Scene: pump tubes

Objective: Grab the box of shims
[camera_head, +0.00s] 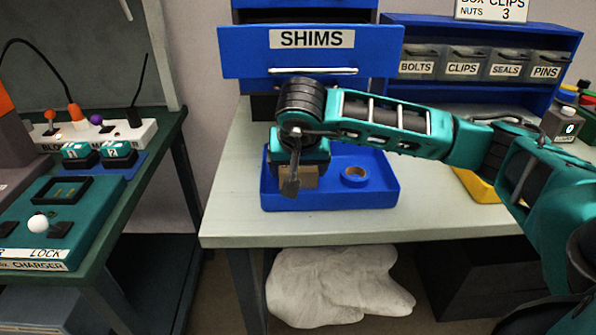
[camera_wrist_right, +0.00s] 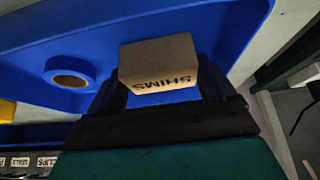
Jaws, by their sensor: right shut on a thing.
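The box of shims (camera_wrist_right: 158,68) is a small tan cardboard box marked SHIMS. In the right wrist view it sits between the two dark fingers of my right gripper (camera_wrist_right: 163,90), which is shut on it. In the head view part of the box (camera_head: 306,177) shows beside my right wrist, over the left half of a blue tray (camera_head: 330,203). My wrist hides the rest of the box and most of the fingers. I cannot tell whether the box touches the tray floor. My left gripper is not in view.
A roll of blue tape (camera_head: 354,176) lies in the tray to the right of the box. A blue drawer (camera_head: 240,55) labelled SHIMS stands open above. Labelled bins (camera_head: 462,65) fill the shelf at back right. The table's left part (camera_head: 228,200) is clear.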

